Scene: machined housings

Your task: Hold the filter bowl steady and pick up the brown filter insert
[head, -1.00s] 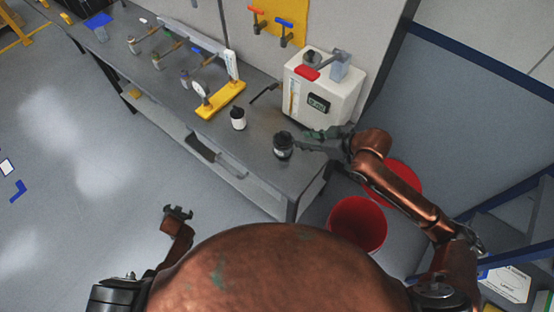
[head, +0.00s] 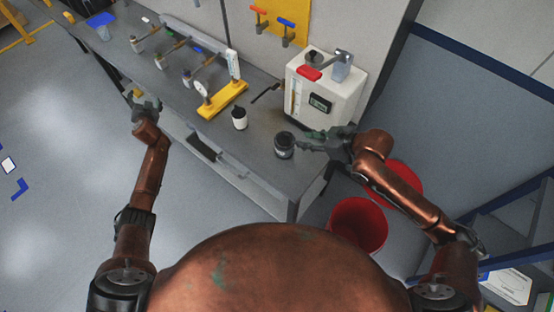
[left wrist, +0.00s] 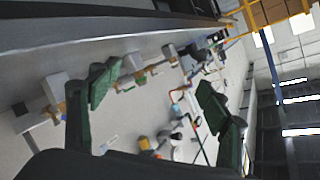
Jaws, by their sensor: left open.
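A small dark cylindrical bowl (head: 284,152), apparently the filter bowl, stands upright near the bench's front right corner. Its inside is dark, and I cannot make out a brown filter insert. My right gripper (head: 304,142) is at the right side of this bowl, its fingers close to or touching the wall; I cannot tell whether they grip it. My left gripper (head: 146,103) is open and empty near the bench's front edge, well to the left of the bowl. In the left wrist view its green fingers (left wrist: 158,95) are wide apart with nothing between them.
A white bottle with a black cap (head: 240,121) stands left of the bowl. A white machine with a red handle (head: 322,92) is behind it. Red buckets (head: 358,224) stand on the floor right.

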